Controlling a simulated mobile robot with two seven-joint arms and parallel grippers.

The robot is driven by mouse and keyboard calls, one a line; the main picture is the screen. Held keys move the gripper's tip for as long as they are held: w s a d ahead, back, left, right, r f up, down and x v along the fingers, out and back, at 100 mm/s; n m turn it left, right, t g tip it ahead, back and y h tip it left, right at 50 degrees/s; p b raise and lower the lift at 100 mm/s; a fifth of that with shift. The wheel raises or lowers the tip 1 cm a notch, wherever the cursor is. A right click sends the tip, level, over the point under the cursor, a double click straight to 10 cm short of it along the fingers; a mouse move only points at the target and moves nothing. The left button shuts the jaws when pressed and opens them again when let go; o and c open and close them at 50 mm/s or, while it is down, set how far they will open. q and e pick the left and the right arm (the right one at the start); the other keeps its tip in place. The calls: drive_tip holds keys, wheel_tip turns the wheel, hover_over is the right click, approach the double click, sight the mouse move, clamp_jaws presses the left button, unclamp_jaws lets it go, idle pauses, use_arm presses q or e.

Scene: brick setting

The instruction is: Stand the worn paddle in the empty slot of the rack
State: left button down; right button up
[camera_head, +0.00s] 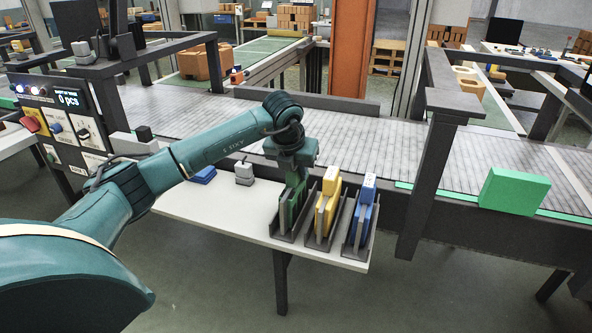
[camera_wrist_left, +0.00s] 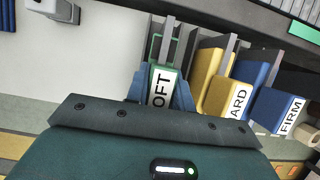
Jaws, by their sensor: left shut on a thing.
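My left gripper (camera_head: 292,180) is shut on the green paddle (camera_head: 289,210), holding it upright by the top. The paddle's lower part is in the leftmost slot of the dark grey rack (camera_head: 286,238); whether it touches the slot's floor is hidden. In the left wrist view the green paddle (camera_wrist_left: 161,86) has a white label reading "OFT", between blue fingers. The yellow paddle (camera_head: 326,208) stands in the middle slot and the blue paddle (camera_head: 362,215) in the right slot. No wear shows clearly on any paddle. My right gripper is not in view.
The rack stands at the right end of a white table (camera_head: 225,208). A roller conveyor (camera_head: 330,132) runs behind, with a dark post (camera_head: 432,170) to the right and a green box (camera_head: 514,190) beyond.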

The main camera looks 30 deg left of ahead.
use_arm(q)
drive_tip(key=c, duration=1.6)
unclamp_jaws()
drive_tip(key=shift+f, duration=0.2)
drive_tip(key=shift+c, duration=0.2)
drive_tip(key=o, duration=0.4)
drive_tip(key=shift+o, duration=0.2)
drive_tip(key=shift+r, duration=0.15)
